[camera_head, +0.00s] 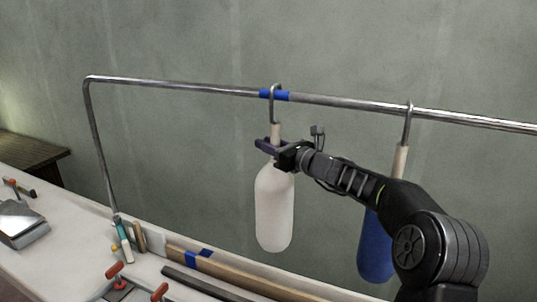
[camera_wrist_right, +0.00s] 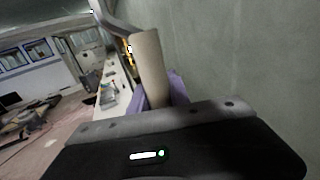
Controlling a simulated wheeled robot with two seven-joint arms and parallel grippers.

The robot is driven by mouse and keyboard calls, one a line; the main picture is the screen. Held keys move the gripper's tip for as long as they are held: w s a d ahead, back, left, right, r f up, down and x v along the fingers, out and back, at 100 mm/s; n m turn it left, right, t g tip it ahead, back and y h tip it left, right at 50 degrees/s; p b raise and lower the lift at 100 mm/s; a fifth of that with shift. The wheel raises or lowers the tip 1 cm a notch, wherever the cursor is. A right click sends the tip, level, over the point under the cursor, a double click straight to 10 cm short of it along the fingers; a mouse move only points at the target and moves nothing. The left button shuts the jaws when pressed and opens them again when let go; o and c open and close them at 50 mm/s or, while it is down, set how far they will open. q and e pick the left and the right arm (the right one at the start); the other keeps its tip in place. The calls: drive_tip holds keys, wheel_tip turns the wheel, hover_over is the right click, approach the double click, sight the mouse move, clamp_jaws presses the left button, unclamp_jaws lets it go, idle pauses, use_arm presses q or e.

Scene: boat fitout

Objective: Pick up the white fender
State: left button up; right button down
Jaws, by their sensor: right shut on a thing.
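The white fender (camera_head: 274,213) hangs upright in the head view, below a metal hook (camera_head: 275,105) on the rail. The hook sits at a blue band on the rail. My right gripper (camera_head: 268,146) is shut on the fender's narrow beige neck, just above its white body. In the right wrist view the neck (camera_wrist_right: 149,62) stands between the purple finger pads, and the white body is hidden. My left gripper is in neither view.
A blue fender (camera_head: 374,250) hangs from the rail to the right, partly behind my right arm. The metal rail (camera_head: 180,86) runs above a pale bench (camera_head: 60,240). Tools, clamps with red handles (camera_head: 115,270) and wooden strips lie on the bench.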

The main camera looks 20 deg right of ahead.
drive_tip(key=shift+r, duration=1.55)
drive_tip(key=shift+s+r, duration=0.1)
drive_tip(key=shift+s, duration=0.05)
drive_tip(key=b+v, duration=0.5)
drive_tip(key=v, duration=1.2)
drive_tip(key=shift+s+d, duration=0.2)
drive_tip(key=shift+s, duration=0.15)
